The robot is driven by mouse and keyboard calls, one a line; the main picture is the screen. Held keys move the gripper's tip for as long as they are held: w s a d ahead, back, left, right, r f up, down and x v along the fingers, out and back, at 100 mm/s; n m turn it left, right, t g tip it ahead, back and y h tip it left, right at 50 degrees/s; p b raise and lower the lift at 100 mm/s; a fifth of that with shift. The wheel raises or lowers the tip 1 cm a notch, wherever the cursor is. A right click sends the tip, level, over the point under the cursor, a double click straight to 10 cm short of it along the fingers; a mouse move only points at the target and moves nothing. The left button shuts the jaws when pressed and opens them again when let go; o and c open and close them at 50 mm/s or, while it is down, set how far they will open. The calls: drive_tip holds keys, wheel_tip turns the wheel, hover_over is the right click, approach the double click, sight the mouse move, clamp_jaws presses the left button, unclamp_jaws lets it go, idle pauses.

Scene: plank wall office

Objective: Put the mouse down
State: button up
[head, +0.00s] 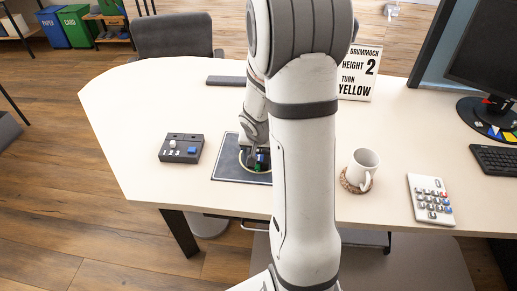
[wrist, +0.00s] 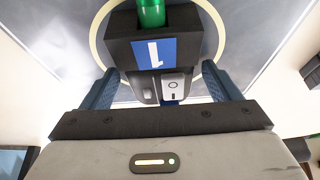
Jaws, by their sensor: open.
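I cannot make out a computer mouse in either view. My gripper (head: 251,156) is low over a dark mat (head: 226,170) with a pale yellow ring on it. In the wrist view the fingers of my gripper (wrist: 163,88) stand apart, one on each side of a black device (wrist: 120,50). It has a blue label with a "1", a green cylinder and a switch. Gaps show between the fingers and the device. The device also shows small in the head view (head: 262,160), partly hidden by my arm, with the ring around it.
A dark button box (head: 180,149) sits left of the mat. Right of my arm are a white mug (head: 361,167) on a coaster, a keypad (head: 430,199), a keyboard (head: 495,158) and a monitor (head: 487,55). A sign (head: 358,75) stands behind.

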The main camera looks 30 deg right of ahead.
drive_tip(key=shift+r, duration=0.15)
drive_tip(key=shift+r+p, duration=0.3)
drive_tip(key=shift+p, duration=0.05)
drive_tip(key=p+v, duration=0.3)
drive_tip(key=v, duration=0.8)
drive_tip(key=s+a+r+n+y, duration=0.1)
drive_tip(key=s+a+r+n, duration=0.2)
drive_tip(key=s+a, duration=0.3)
drive_tip(key=s+a+r+n+g+y, duration=0.1)
drive_tip(key=s+a+r+n, duration=0.2)
drive_tip(key=s+a+r, duration=0.3)
drive_tip(key=s, duration=0.3)
drive_tip(key=shift+s+r+n+y, duration=0.25)
drive_tip(key=shift+r+n+y, duration=0.05)
drive_tip(key=shift+n, duration=0.1)
drive_tip(key=shift+a, duration=0.1)
